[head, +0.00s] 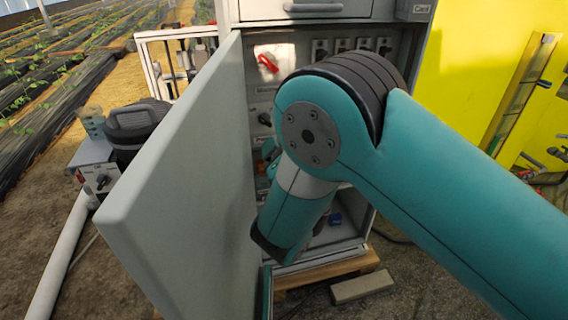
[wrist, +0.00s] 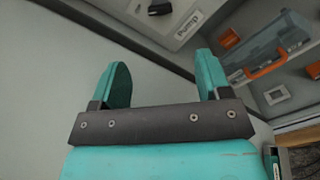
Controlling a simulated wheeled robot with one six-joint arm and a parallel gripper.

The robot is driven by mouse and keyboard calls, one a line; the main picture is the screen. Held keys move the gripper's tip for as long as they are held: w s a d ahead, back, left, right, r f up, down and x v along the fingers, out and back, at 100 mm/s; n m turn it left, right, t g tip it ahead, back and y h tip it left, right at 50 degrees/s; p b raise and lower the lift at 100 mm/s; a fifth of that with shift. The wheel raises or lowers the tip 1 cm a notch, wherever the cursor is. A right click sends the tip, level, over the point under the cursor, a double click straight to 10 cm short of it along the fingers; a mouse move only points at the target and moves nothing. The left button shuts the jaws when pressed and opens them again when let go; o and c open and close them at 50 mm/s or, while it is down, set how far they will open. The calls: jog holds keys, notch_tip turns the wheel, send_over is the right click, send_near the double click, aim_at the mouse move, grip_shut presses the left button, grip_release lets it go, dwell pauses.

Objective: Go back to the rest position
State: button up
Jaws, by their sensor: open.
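My gripper (wrist: 160,82) shows in the wrist view with its two teal fingers spread apart and nothing between them. Beyond the fingers is a grey panel surface, with a "Pump" label and a dark knob (wrist: 160,8) above. In the head view my arm reaches across to the open grey cabinet (head: 285,35), bent at the elbow, with its lower part pointing down in front of the opening. The gripper's fingers are hidden in the head view. The cabinet door (head: 190,190) stands wide open to the left of my arm.
Inside the cabinet are a red switch (head: 267,63) and several dark knobs. In the wrist view, a clear box with an orange handle (wrist: 268,68) is at the right. A grey block (head: 362,288) lies on the floor. A pump unit (head: 135,120) stands left of the door.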

jog(key=shift+v, duration=0.95)
